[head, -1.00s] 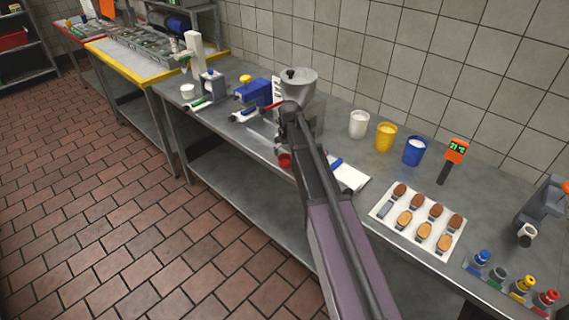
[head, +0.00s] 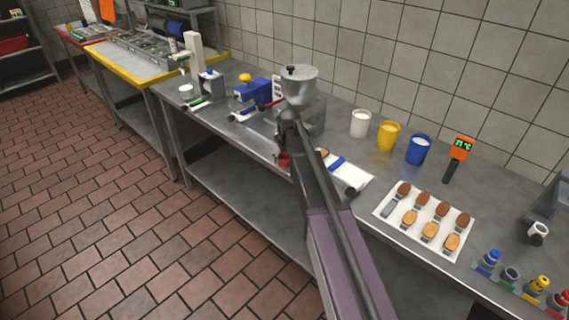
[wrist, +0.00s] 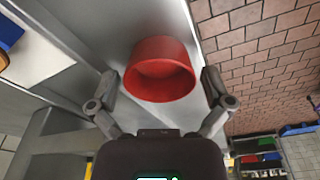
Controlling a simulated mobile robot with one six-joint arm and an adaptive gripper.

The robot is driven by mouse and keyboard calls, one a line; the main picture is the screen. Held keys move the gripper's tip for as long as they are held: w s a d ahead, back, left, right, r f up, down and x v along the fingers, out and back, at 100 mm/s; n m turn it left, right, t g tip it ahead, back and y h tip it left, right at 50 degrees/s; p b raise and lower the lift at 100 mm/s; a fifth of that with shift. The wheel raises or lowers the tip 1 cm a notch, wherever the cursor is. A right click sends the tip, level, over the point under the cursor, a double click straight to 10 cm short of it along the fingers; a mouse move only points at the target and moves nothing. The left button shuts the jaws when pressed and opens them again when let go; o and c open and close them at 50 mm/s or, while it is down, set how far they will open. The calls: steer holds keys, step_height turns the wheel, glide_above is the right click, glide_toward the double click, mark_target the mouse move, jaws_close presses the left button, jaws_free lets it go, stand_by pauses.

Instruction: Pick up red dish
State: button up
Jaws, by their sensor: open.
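The red dish (wrist: 160,70) is a small round red cup-like bowl in the wrist view. It sits on the steel table near its front edge. In the head view the red dish (head: 283,159) shows only in part, beside my arm, which hides some of it. My gripper (wrist: 160,88) is open in the wrist view, with one finger on each side of the dish. The fingers appear apart from its wall, and whether they touch it is hard to tell. In the head view my gripper is hidden behind my arm.
A metal hopper machine (head: 298,88) stands just behind my arm. A white board with a blue-handled tool (head: 340,172) lies to the right. White (head: 360,123), yellow (head: 387,135) and blue (head: 418,149) cups stand near the wall. A tray (head: 388,226) holds several biscuits. The floor (head: 90,220) in front is clear.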

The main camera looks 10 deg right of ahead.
stand_by(0.4)
steer(key=c, duration=0.7)
steer(key=shift+r, duration=0.15)
step_height(320, 180, up, 4)
steer(key=p, duration=0.3)
steer(key=shift+f+p, duration=0.2)
steer(key=shift+p, duration=0.2)
steer(key=s+a, duration=0.1)
steer(key=s, duration=0.4)
steer(key=s+a, duration=0.1)
steer(key=s, duration=0.4)
steer(key=s+a+r+p, duration=0.1)
steer(key=s+a, duration=0.1)
steer(key=s, duration=0.3)
steer(key=shift+s+r, duration=0.1)
steer(key=shift+s, duration=0.15)
